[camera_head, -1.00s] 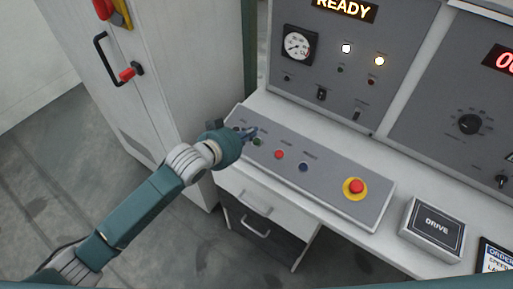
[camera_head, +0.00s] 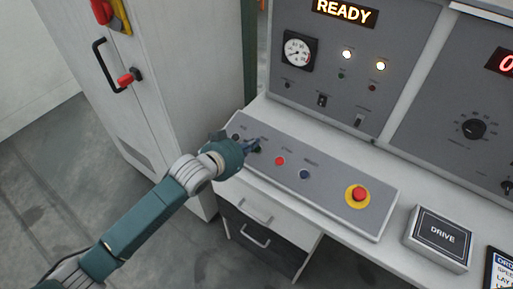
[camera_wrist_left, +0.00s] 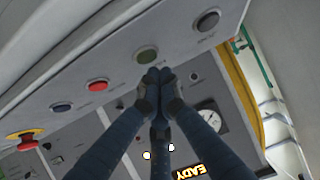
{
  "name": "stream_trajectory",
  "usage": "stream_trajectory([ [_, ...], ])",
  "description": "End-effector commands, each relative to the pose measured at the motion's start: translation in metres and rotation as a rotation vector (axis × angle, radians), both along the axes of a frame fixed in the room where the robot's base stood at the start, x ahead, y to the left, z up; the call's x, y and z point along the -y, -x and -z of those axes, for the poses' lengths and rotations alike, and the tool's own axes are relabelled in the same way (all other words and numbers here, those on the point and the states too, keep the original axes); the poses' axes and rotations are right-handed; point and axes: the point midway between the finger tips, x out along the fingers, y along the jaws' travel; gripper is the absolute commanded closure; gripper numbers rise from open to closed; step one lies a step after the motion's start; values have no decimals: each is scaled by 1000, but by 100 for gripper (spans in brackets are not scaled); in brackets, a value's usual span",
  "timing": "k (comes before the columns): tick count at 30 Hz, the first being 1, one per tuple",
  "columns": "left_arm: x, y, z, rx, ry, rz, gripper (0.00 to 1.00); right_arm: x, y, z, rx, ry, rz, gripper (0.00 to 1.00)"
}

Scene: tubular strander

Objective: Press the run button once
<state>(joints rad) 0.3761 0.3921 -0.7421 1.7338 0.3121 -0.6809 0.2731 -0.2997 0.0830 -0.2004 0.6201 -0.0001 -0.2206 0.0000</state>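The run button appears to be the green button (camera_head: 259,149) on the sloped grey button panel (camera_head: 325,197); its label is too small to read. It shows clearly in the left wrist view (camera_wrist_left: 147,54), with the fingertips just below it in the picture. My left gripper (camera_head: 254,145) is over the panel's left part and partly hides the green button. In the left wrist view its fingers (camera_wrist_left: 158,76) are drawn together, with nothing held. I cannot tell whether they touch the button. My right gripper is out of view.
On the panel are a black button (camera_head: 236,138), a red button (camera_head: 280,161), a blue button (camera_head: 305,174) and a red emergency stop (camera_head: 359,194) on yellow. A lit READY display (camera_head: 344,11) is above. A DRIVE box (camera_head: 440,236) stands right. A cabinet (camera_head: 165,100) stands left.

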Motion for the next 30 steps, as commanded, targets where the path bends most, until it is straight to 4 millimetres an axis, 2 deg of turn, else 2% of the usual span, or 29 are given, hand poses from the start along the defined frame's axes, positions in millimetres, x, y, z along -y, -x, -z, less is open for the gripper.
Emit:
stream_trajectory([
  [20,0,0,0,0,0,0,100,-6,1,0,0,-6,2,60],
  [30,1,-2,9,-1,0,-1,100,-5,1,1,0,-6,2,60],
])
